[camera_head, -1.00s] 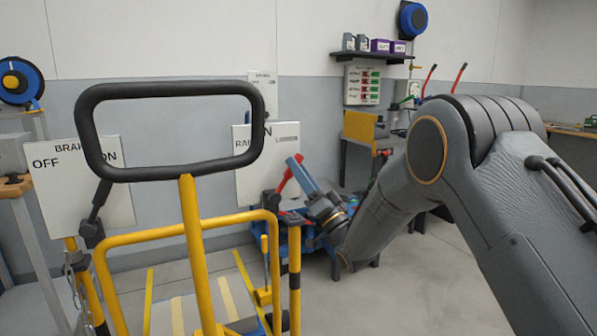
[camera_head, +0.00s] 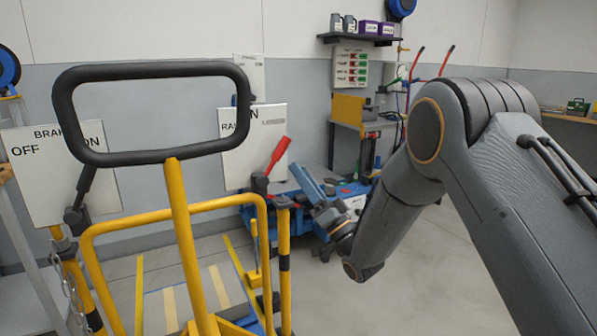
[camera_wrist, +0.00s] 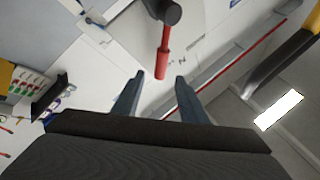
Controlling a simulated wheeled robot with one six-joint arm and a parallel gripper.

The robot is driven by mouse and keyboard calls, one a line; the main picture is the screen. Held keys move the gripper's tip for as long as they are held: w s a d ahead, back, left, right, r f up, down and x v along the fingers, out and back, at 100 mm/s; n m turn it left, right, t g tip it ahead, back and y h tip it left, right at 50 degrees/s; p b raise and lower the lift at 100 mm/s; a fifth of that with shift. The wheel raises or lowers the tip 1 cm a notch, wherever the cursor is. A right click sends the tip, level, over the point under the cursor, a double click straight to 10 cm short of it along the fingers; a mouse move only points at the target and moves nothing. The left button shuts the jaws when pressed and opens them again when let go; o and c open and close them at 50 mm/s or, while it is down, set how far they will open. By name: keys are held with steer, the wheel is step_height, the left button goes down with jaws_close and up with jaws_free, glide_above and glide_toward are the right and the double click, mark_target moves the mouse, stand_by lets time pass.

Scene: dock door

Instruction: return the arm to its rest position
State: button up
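My arm reaches in from the right of the head view and bends down at the elbow. My gripper (camera_head: 301,170) ends it near the middle of the picture, with its blue fingers pointing up and left. The wrist view shows the fingers (camera_wrist: 157,80) spread apart with nothing held. A lever with a red handle (camera_head: 277,155) stands just left of the fingers in the head view. In the wrist view the red handle (camera_wrist: 163,60) lies ahead of the gap between the fingertips, seemingly apart from them.
A yellow frame with a black loop handle (camera_head: 150,69) stands in front on the left. Behind it are a brake sign board (camera_head: 60,170) and a second white board (camera_head: 245,155). A blue machine (camera_head: 345,192) sits behind my gripper. Floor (camera_head: 430,280) shows clear below my arm.

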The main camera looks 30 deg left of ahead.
stand_by(0.4)
steer(key=w+d+m+t+h, duration=0.3)
steer(key=w+d+t+h, duration=0.2)
steer(key=w+d+h, duration=0.5)
steer(key=s+d+f+m+g+h, duration=0.1)
steer(key=s+d+f+h, duration=0.2)
steer(key=d, duration=0.4)
steer(key=s+d+f+g+h, duration=0.1)
steer(key=s+d+g+h, duration=0.1)
steer(key=d+h, duration=0.45)
steer(key=s+d+f+g+h, duration=0.1)
steer(key=s+d+g, duration=0.2)
steer(key=s+d, duration=0.6)
steer(key=s+d+f+g+h, duration=0.2)
steer(key=s+d+g, duration=0.25)
steer(key=s, duration=0.95)
steer(key=s+d+f+g+h, duration=0.1)
steer(key=s+d+g, duration=0.2)
steer(key=s+d, duration=0.65)
steer(key=s+d+r+m+p, duration=0.1)
steer(key=d+r+p, duration=0.6)
steer(key=p, duration=1)
steer(key=shift+r+m, duration=0.8)
steer(key=shift+m, duration=0.1)
